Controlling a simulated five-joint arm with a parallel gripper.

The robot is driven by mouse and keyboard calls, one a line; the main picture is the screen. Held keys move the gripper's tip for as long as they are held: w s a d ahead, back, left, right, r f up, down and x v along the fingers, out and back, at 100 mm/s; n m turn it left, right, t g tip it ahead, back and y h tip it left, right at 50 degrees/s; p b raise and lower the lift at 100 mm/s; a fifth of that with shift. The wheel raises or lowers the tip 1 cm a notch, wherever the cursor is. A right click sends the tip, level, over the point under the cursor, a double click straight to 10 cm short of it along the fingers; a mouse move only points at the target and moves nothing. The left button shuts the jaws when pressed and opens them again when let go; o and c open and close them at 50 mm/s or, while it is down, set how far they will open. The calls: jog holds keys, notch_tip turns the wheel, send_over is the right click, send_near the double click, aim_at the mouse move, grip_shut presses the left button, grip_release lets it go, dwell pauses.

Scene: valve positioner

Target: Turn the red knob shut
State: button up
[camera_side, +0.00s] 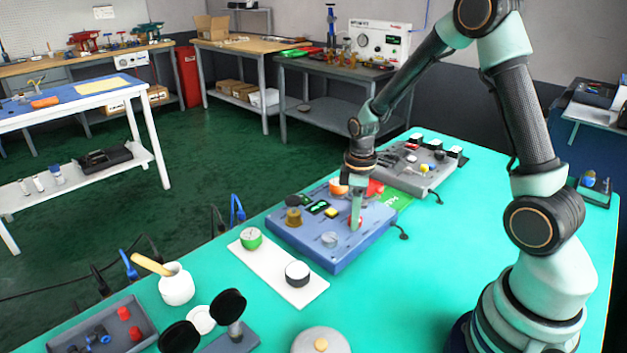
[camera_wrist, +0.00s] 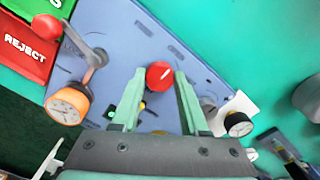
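The red knob (camera_wrist: 159,75) sits on the blue panel (camera_wrist: 205,65) and carries a thin pale mark on its top. In the wrist view my gripper (camera_wrist: 160,73) has its two pale green fingers spread, one on each side of the knob, with narrow gaps to it. In the side view my gripper (camera_side: 356,214) points down over the blue panel (camera_side: 338,262), and only a little of the red knob (camera_side: 357,224) shows at its fingertips. I cannot tell the exact height of the fingertips against the knob.
An orange-rimmed gauge (camera_wrist: 68,105) and a red REJECT tile (camera_wrist: 25,50) lie left in the wrist view. A white plate (camera_side: 262,272) with a green gauge (camera_side: 250,239) and a black-and-white dial (camera_side: 297,273) lies in front.

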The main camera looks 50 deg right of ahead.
grip_shut()
jog(key=shift+m, duration=0.4)
jog(key=m, duration=0.3)
jog(key=shift+m, duration=0.3)
jog(key=m, duration=0.4)
jog(key=shift+m, duration=0.3)
jog(key=m, duration=0.4)
jog(key=shift+m, duration=2.5)
